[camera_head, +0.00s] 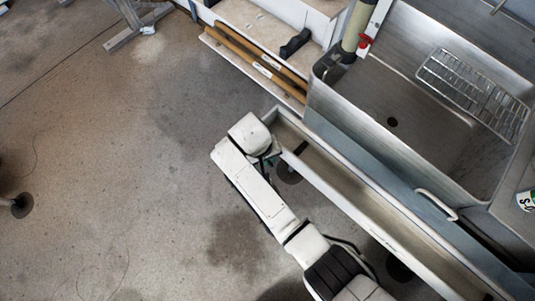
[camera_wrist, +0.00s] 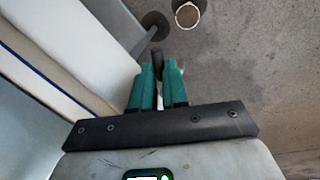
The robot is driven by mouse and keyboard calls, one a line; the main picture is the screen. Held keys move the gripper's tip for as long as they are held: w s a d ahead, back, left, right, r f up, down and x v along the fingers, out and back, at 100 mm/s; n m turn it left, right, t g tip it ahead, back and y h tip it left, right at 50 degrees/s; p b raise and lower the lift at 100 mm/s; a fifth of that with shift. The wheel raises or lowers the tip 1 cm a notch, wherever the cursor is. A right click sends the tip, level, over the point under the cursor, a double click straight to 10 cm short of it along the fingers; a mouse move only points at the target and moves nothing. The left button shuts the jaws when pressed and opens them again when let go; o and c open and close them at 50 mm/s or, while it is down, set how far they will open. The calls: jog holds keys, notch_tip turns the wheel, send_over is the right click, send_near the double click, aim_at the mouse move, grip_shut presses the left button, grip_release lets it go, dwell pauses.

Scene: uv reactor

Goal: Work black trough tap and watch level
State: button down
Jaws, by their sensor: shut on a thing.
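The trough (camera_head: 385,222) is a long, narrow, light-walled channel running along the front of the sink bench in the head view. Its inside looks brownish, and I cannot make out a water level. My gripper (camera_wrist: 157,72) has green fingers, close together on a small black part, which looks like the black trough tap (camera_wrist: 157,57). Only the part's top end shows between and beyond the fingertips. In the head view my arm reaches the trough's upper left end and mostly hides the gripper and tap. The trough's pale wall (camera_wrist: 75,50) runs left of the fingers in the wrist view.
A steel sink (camera_head: 420,110) with a wire rack (camera_head: 470,88) stands behind the trough. A red-handled valve (camera_head: 364,41) is at the sink's left corner. A white cylindrical opening (camera_wrist: 187,15) shows ahead in the wrist view. Concrete floor at left is mostly clear.

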jog(key=shift+d+r, duration=0.1)
jog(key=shift+w+d+n+t+p, duration=0.1)
jog(key=shift+d+n+t+p, duration=0.05)
jog(key=shift+n+p, duration=0.45)
jog(key=shift+w+d+n+t+p, duration=0.15)
jog(key=shift+n+p, duration=0.2)
jog(key=shift+n, duration=0.35)
jog(key=shift+w+d+n+y+p, duration=0.15)
jog(key=shift+n+p, duration=0.2)
jog(key=shift+n, duration=0.35)
jog(key=shift+d+n+y+p, duration=0.15)
jog(key=shift+n+p, duration=0.15)
jog(key=shift+n, duration=0.4)
jog(key=c, duration=1.1)
grip_release()
jog(key=shift+c, duration=0.2)
